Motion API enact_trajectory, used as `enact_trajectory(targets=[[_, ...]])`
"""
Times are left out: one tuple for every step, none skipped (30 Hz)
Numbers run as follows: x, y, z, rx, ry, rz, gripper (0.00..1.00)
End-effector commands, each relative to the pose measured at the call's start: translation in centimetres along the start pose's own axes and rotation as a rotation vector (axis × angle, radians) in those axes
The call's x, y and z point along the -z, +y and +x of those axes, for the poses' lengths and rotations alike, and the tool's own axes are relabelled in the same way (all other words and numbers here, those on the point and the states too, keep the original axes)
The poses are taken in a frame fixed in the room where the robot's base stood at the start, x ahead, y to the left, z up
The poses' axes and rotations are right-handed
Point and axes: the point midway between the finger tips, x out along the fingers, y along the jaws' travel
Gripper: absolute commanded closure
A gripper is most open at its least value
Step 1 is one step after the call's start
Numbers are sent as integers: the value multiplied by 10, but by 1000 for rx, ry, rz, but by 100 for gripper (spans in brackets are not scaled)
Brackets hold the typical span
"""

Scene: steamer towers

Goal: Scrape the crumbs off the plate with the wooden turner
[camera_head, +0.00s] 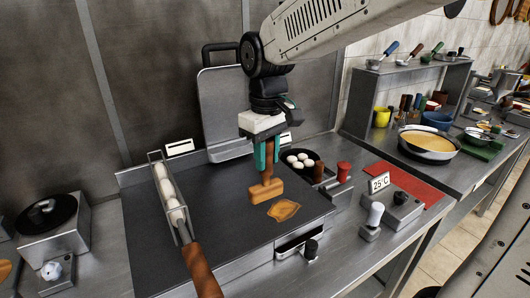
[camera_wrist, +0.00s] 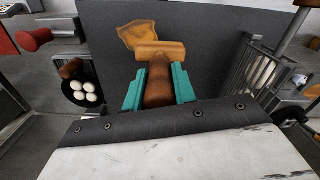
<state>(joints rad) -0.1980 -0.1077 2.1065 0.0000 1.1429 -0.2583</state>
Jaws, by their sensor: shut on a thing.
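My gripper (camera_head: 266,155) is shut on the upright handle of the wooden turner (camera_head: 266,191), a brown T-shaped tool with a thick crosspiece at its lower end. The crosspiece is low over the dark flat plate (camera_head: 150,225); I cannot tell whether it touches. An orange-brown patch (camera_head: 284,210), seemingly the crumbs, lies on the plate just right of and nearer than the crosspiece. In the wrist view the turner (camera_wrist: 158,85) sits between teal fingers (camera_wrist: 159,88), with the patch (camera_wrist: 137,37) just beyond its crosspiece. No separate crumbs can be made out.
A wire basket of white eggs (camera_head: 167,195) with a wooden handle lies along the plate's left part. A black pan of white eggs (camera_head: 302,160) stands right of the plate. A raised lid (camera_head: 222,100) stands behind.

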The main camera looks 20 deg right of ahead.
Motion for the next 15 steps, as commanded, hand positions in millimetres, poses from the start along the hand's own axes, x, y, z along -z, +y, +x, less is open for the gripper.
enact_trajectory(targets=[[0, 0, 0, 0, 1, 0, 100], [-1, 0, 0, 0, 1, 0, 100], [-2, 0, 0, 0, 1, 0, 100], [-2, 0, 0, 0, 1, 0, 100], [-2, 0, 2, 0, 0, 0, 100], [-2, 0, 4, 0, 0, -1, 100], [-2, 0, 7, 0, -1, -1, 100], [-2, 0, 10, 0, -1, -1, 100], [-2, -1, 14, 1, -2, -1, 100], [-2, -1, 17, 1, -3, -2, 100], [-2, -1, 20, 1, -2, -2, 100], [-2, -2, 25, 1, -2, -2, 100], [-2, -2, 29, 1, -3, -3, 100], [-2, -2, 33, 1, -2, -3, 100], [-2, -2, 37, 0, -2, -2, 100]])
